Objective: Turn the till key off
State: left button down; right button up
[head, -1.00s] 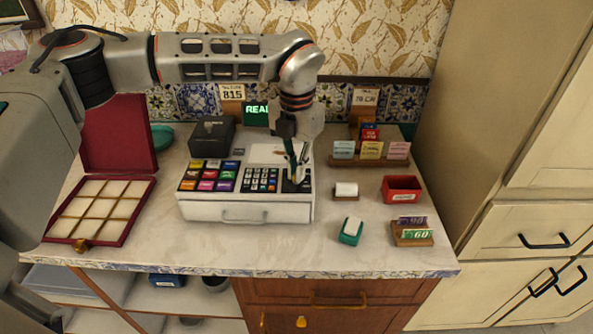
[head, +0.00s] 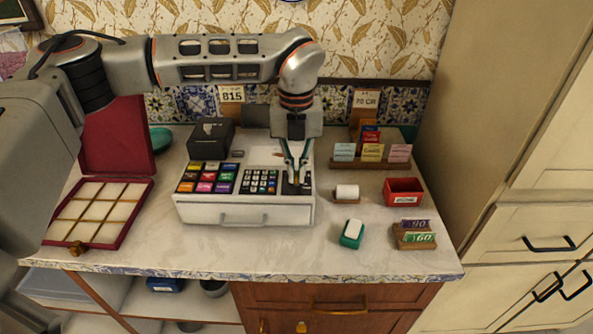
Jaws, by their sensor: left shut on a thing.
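The white till (head: 245,210) stands on the counter with coloured keys on its left and a dark number pad in the middle. A dark panel (head: 303,190) sits at its right end. My left gripper (head: 296,179) points down over this panel, its fingertips at the panel. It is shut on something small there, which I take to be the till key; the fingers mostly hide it. Which way the key points cannot be told. The till's display is hidden behind my left wrist. My right gripper is not in view.
An open red box with compartments (head: 78,246) lies left of the till. To the right are a paper roll (head: 346,192), a red tray (head: 403,186), a green-based block (head: 352,232), a number-tag holder (head: 413,243) and a card rack (head: 343,163). The front counter strip is clear.

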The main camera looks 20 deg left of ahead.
aim_at(296, 174)
pick_arm(q)
jog(key=shift+w+r, duration=0.1)
jog(key=c, duration=2.2)
grip_release()
jog(key=shift+c, duration=0.2)
notch_tip(296, 174, up, 12)
